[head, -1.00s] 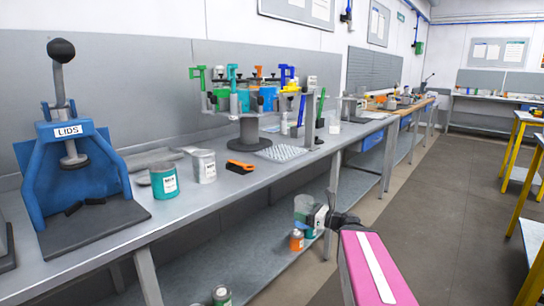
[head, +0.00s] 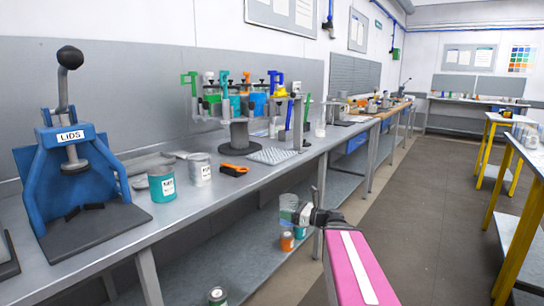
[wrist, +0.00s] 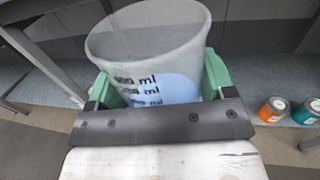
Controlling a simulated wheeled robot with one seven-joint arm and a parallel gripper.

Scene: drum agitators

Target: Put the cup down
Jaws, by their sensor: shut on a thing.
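The cup (wrist: 147,45) is a translucent measuring cup with dark ml marks and a pale blue patch low on its side. My gripper (wrist: 150,95) is shut on it, with a green finger on each side, and the cup is upright or nearly so. In the head view the cup (head: 289,203) is small, held by my gripper (head: 292,216) in the air in front of the bench edge. The cup's bottom is hidden behind my gripper in the wrist view.
The workbench (head: 112,238) carries a blue lid press (head: 75,170), a teal can (head: 162,184), a white can (head: 200,170), an orange-handled brush (head: 233,169) and a rack with coloured clamps (head: 240,135). Cans stand on the lower shelf (head: 240,262). Bare bench lies in front of the cans.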

